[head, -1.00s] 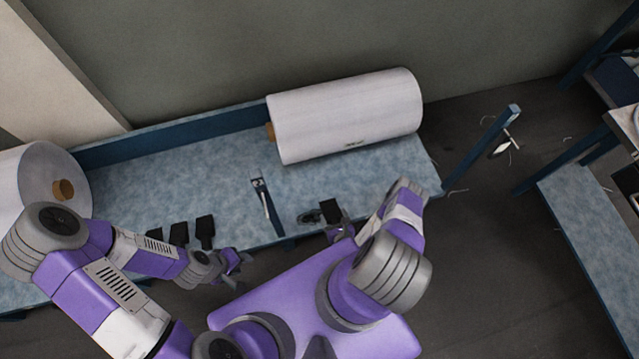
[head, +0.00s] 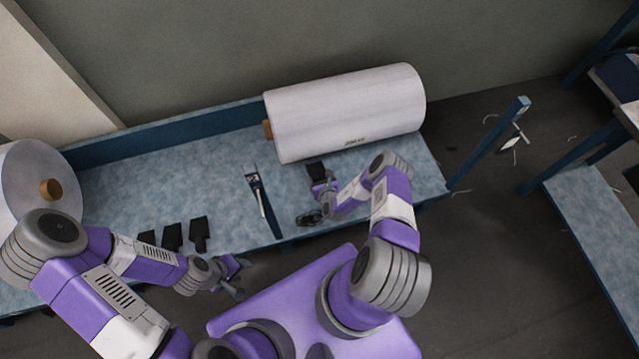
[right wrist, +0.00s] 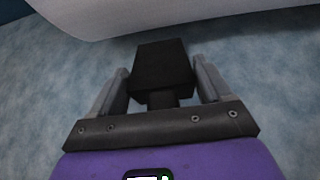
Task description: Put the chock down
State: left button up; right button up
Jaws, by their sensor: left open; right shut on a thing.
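The black chock (head: 316,171) is in my right gripper (head: 326,186), just in front of the large white roll (head: 345,112) on the blue bench. In the right wrist view the chock (right wrist: 162,68) sits between the two fingers of the right gripper (right wrist: 162,88), its wide block pointing toward the roll (right wrist: 190,12). A strip of bench surface shows between chock and roll. I cannot tell whether the chock touches the bench. My left gripper (head: 238,273) is open and empty, in front of the bench's near edge.
Several black chocks (head: 172,237) lie near the bench's front edge at left. A blue divider with a pale tool (head: 259,195) crosses the bench (head: 215,185). A dark coiled item (head: 309,217) lies beside my right gripper. Another white roll (head: 40,180) is at far left.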

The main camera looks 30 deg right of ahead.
notch_tip(320, 180, down, 5)
jog(key=b, duration=0.3)
jog(key=shift+w+r, duration=0.1)
jog(key=shift+w, duration=0.15)
jog(key=shift+r, duration=0.1)
jog(key=o, duration=1.2)
jog(key=shift+f, duration=0.2)
jog(key=shift+o, duration=0.2)
